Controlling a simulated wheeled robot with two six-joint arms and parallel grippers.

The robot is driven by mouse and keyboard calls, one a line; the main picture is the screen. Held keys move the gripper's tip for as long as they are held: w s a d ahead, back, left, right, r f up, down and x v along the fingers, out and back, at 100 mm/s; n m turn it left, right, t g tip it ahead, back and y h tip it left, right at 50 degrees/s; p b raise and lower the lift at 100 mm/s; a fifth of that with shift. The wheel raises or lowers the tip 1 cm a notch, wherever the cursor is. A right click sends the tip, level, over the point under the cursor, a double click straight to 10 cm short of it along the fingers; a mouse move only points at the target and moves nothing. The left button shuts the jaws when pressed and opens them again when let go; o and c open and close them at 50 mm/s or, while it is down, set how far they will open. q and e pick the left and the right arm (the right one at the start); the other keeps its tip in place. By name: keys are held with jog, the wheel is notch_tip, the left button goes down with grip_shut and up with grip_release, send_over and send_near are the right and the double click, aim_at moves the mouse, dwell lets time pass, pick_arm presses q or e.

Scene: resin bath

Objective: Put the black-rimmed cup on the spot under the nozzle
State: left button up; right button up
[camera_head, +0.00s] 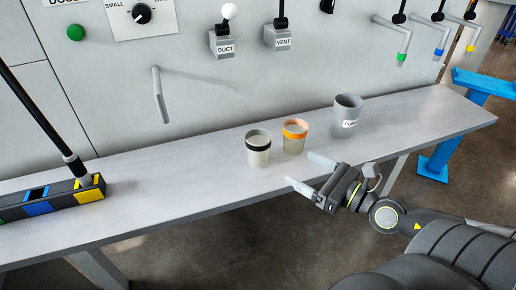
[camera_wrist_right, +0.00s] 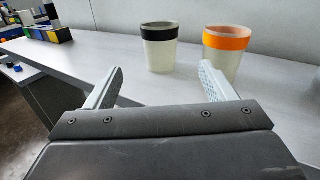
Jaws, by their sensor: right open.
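The black-rimmed cup (camera_head: 258,150) stands upright on the shelf, pale and translucent below its black band. It also shows in the right wrist view (camera_wrist_right: 159,52), ahead of the fingers and between their lines. The nozzle (camera_head: 159,95) is a grey bent pipe on the wall to the left of the cup; the shelf below it is bare, and no marked spot can be made out. My right gripper (camera_head: 304,173) is open and empty at the shelf's front edge, to the right of the black-rimmed cup and apart from it. My left gripper is not in view.
An orange-rimmed cup (camera_head: 294,138) stands close to the right of the black-rimmed cup. A grey labelled cup (camera_head: 347,115) is farther right. A black block with coloured squares (camera_head: 50,203) and a dark rod sits at the shelf's left. The shelf (camera_head: 185,175) between is clear.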

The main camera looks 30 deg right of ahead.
jog(key=w+p, duration=0.1)
jog(key=w, duration=0.1)
jog(key=p, duration=0.4)
send_near(250, 140)
jog(key=shift+w+a+r, duration=0.1)
jog(key=shift+w+r, duration=0.1)
jog(key=shift+w, duration=0.25)
jog(key=shift+p+x, duration=0.3)
jog(key=shift+x, duration=2.85)
jog(key=shift+f, duration=0.2)
jog(key=shift+s, duration=0.1)
jog(key=c, duration=1.1)
